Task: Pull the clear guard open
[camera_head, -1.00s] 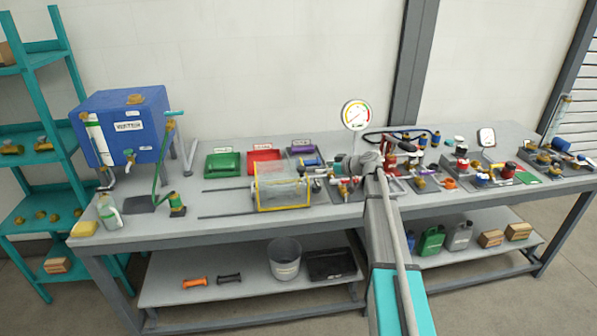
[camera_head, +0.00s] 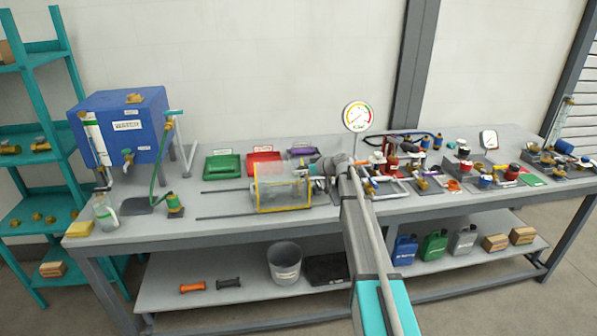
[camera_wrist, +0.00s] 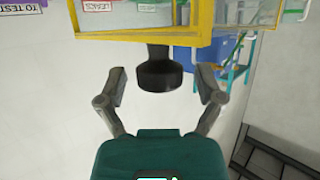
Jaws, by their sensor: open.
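The clear guard (camera_head: 283,186) is a see-through box with yellow edges. It stands on the bench at the right end of two dark rails (camera_head: 228,191). In the wrist view its yellow frame (camera_wrist: 150,38) crosses the top, and a black knob (camera_wrist: 159,70) sticks out from it toward me. My gripper (camera_wrist: 160,92) is open, with one finger on each side of the knob and a gap on both sides. In the head view my gripper (camera_head: 322,172) is at the guard's right side, and my arm hides part of the bench behind it.
Green (camera_head: 222,166) and red (camera_head: 264,162) trays lie behind the guard. A pressure gauge (camera_head: 357,116) and several valve fittings (camera_head: 425,180) stand to the right. The bench along the rails left of the guard is clear.

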